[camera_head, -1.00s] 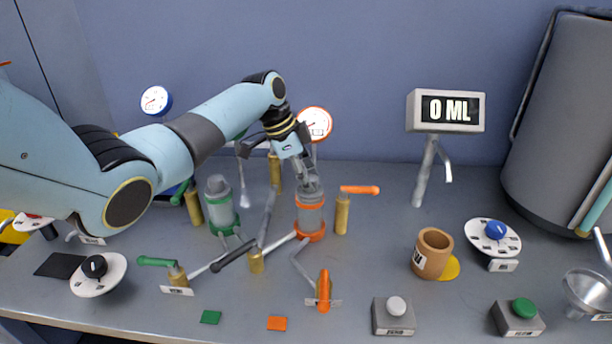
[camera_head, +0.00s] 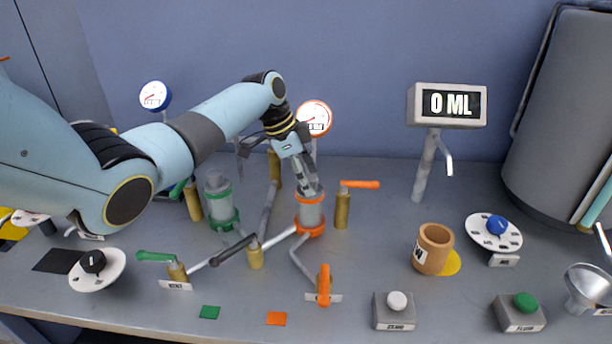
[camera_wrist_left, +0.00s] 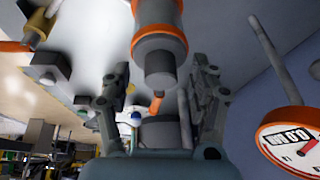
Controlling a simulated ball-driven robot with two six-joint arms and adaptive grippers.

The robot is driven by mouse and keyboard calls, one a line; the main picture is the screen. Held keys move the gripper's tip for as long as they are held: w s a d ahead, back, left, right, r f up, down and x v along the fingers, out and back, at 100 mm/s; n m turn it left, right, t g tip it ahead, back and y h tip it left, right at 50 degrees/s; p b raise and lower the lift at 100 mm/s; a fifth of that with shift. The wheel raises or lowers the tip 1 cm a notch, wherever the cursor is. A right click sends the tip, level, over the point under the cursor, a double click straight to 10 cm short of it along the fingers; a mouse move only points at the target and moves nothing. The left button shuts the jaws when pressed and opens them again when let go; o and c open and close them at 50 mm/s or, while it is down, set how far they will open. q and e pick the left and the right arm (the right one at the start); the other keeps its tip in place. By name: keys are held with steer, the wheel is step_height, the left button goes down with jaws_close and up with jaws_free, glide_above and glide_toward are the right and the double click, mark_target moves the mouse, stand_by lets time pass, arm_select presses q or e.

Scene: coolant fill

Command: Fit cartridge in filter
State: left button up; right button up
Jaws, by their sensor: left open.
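The orange-ringed filter (camera_head: 311,212) stands upright on the bench in the head view, with a clear grey body between its orange bands. My left gripper (camera_head: 312,190) is over its top, fingers pointing down. In the left wrist view the filter's orange ring (camera_wrist_left: 160,44) and a grey round end piece (camera_wrist_left: 159,72) lie ahead, between the spread fingers of my open left gripper (camera_wrist_left: 162,80). I see no finger contact. I cannot tell whether that end piece is a cap or the cartridge. A green-ringed filter (camera_head: 220,205) stands to the left. My right gripper is out of view.
An orange-handled valve (camera_head: 343,205) stands close right of the filter, and another orange handle (camera_head: 323,285) is in front. A black-handled valve (camera_head: 232,250) and pipes lie to the left. A brown cup (camera_head: 434,250) stands to the right. An orange-rimmed gauge (camera_head: 315,118) is behind.

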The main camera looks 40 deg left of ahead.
arm_select(q)
steer(key=v, duration=1.2)
